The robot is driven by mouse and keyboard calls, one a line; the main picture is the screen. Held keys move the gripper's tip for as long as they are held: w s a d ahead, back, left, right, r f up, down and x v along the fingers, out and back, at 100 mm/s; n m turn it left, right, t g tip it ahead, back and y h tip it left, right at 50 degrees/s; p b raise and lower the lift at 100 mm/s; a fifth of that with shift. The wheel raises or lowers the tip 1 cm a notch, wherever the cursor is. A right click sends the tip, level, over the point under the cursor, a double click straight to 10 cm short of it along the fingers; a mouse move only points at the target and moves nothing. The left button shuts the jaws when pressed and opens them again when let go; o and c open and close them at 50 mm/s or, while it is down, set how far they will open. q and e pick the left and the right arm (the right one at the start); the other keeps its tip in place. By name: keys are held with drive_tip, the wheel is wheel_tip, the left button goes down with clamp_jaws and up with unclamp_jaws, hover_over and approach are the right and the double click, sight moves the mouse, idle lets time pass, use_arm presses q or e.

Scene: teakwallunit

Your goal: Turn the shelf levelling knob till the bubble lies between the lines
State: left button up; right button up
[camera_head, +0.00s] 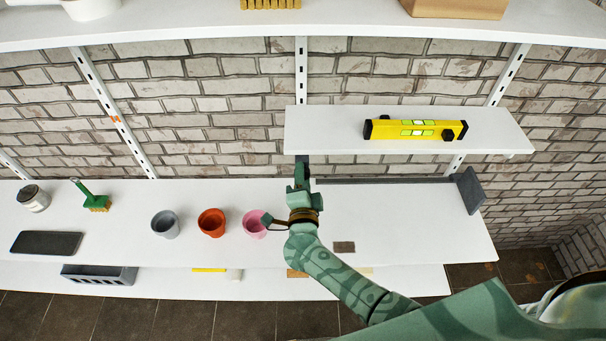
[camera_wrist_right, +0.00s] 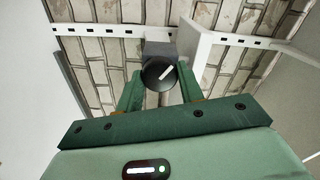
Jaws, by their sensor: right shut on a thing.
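A yellow spirit level (camera_head: 392,130) with black ends and green vials lies on the small white upper shelf (camera_head: 330,131). The vials are too small to tell where the bubble sits. In the right wrist view, the round black levelling knob (camera_wrist_right: 157,77) has a white pointer mark slanting up to the right. My right gripper (camera_wrist_right: 159,88) has one finger on each side of the knob and is shut on it. In the head view, my right gripper (camera_head: 301,174) is below the shelf's left end and hides the knob. My left gripper is not in view.
Below, a long white shelf (camera_head: 420,225) carries a grey pot (camera_head: 165,225), an orange pot (camera_head: 211,223), a pink pot (camera_head: 253,226) close left of my right arm, and a green brush (camera_head: 94,200). A dark grey bracket (camera_head: 468,190) stands at its right end.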

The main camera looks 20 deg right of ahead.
drive_tip(key=shift+s+f+n, duration=0.1)
drive_tip(key=shift+n, duration=0.2)
idle(0.4)
drive_tip(key=o, duration=1)
drive_tip(key=shift+a, duration=0.1)
